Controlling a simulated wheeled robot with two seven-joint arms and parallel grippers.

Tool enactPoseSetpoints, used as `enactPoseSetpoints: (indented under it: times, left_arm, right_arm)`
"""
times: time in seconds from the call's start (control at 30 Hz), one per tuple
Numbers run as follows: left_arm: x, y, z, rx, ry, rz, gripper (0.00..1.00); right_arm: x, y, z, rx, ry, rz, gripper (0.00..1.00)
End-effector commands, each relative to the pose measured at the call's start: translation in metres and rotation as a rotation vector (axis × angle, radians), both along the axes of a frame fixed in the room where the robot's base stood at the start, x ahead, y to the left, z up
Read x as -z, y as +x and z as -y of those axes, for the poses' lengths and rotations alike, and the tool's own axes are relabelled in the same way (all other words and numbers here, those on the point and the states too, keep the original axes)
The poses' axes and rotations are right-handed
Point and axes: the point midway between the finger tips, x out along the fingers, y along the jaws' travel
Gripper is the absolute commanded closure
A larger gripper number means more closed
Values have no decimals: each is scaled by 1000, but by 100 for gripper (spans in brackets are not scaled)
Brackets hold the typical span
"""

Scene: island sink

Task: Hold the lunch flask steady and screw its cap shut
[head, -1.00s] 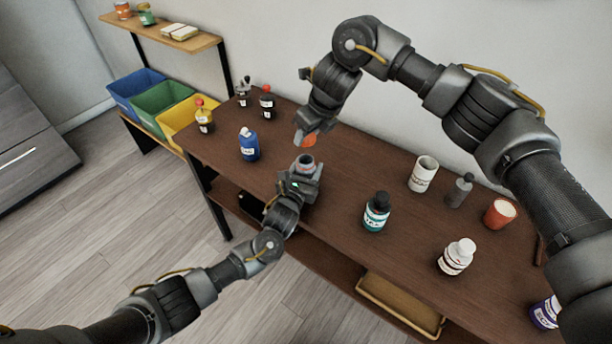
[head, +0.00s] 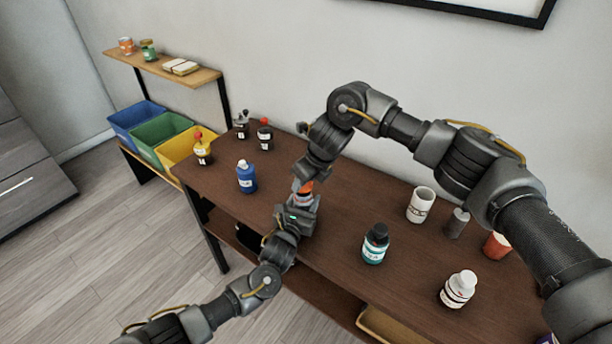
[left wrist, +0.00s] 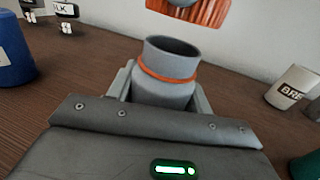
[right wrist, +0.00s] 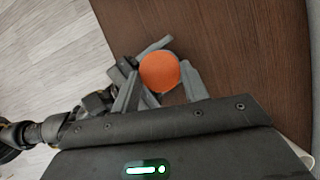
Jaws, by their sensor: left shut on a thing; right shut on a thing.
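The lunch flask (left wrist: 168,72) is a grey cylinder with an orange ring, standing upright with its mouth open in the left wrist view. My left gripper (head: 302,203) is shut around its body, and the fingers (left wrist: 160,92) show on both sides of it. The orange cap (left wrist: 190,12) hangs above the flask mouth, a little to the right, with a visible gap. My right gripper (head: 306,182) is shut on the cap, which shows as a round orange top (right wrist: 159,71) in the right wrist view. There the cap hides the flask mouth.
A blue bottle (head: 246,177) stands left of the grippers. A teal-labelled bottle (head: 375,244), a white bottle (head: 458,289), a white mug (head: 420,205) and a grey bottle (head: 456,223) stand to the right. Colored bins (head: 160,138) are beyond the table's left end.

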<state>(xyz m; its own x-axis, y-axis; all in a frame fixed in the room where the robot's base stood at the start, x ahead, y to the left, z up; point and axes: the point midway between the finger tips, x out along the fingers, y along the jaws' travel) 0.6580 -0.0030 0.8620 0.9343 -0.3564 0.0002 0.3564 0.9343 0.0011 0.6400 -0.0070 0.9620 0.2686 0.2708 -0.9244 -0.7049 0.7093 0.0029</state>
Motion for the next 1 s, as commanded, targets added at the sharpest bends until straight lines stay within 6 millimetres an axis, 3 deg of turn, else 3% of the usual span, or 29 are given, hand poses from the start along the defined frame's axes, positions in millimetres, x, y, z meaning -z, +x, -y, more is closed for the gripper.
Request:
enactPoseSetpoints:
  times: [1.0]
  left_arm:
    - [1,0,0,0,2,-2,91]
  right_arm:
    - [17,0,0,1,0,0,76]
